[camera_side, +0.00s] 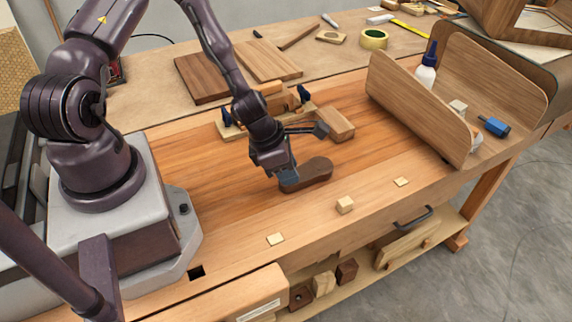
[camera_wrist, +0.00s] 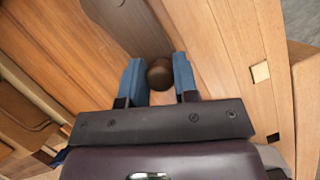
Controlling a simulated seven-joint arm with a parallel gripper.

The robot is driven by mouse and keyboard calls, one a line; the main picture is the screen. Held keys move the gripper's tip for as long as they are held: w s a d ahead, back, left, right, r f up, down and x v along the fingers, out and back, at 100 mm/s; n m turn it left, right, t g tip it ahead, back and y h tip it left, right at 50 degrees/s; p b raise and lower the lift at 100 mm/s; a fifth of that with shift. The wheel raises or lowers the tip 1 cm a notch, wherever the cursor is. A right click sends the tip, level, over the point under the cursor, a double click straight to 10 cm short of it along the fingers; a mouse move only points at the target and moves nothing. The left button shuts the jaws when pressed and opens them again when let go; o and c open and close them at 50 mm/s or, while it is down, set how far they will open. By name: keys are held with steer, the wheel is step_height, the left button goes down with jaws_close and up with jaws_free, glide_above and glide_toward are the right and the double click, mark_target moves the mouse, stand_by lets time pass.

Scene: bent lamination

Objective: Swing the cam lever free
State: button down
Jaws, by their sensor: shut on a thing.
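The cam lever (camera_side: 313,173) is a dark brown, rounded wooden piece lying on the bench top, in the middle of the side view. In the wrist view the lever (camera_wrist: 130,22) runs up to the top edge, and a round dark knob (camera_wrist: 159,73) stands at its near end. My gripper (camera_side: 286,178) is low over the lever's left end. In the wrist view the two blue fingers of my gripper (camera_wrist: 158,80) are on either side of the knob, shut on it. The fingers hide part of the lever's near end in the side view.
A wooden fixture with blue-ended clamps (camera_side: 228,116) and a wooden block (camera_side: 336,123) stand behind the lever. A small cube (camera_side: 345,204) and thin light pieces (camera_side: 275,240) lie in front. A curved wooden holder (camera_side: 412,103) stands at right. Bench left of the lever is clear.

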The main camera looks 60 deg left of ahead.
steer(key=shift+d, duration=0.1)
stand_by(0.3)
steer(key=c, duration=0.9)
jaws_free()
steer(key=shift+r, duration=0.1)
steer(key=v, duration=0.7)
steer(key=shift+r, duration=0.1)
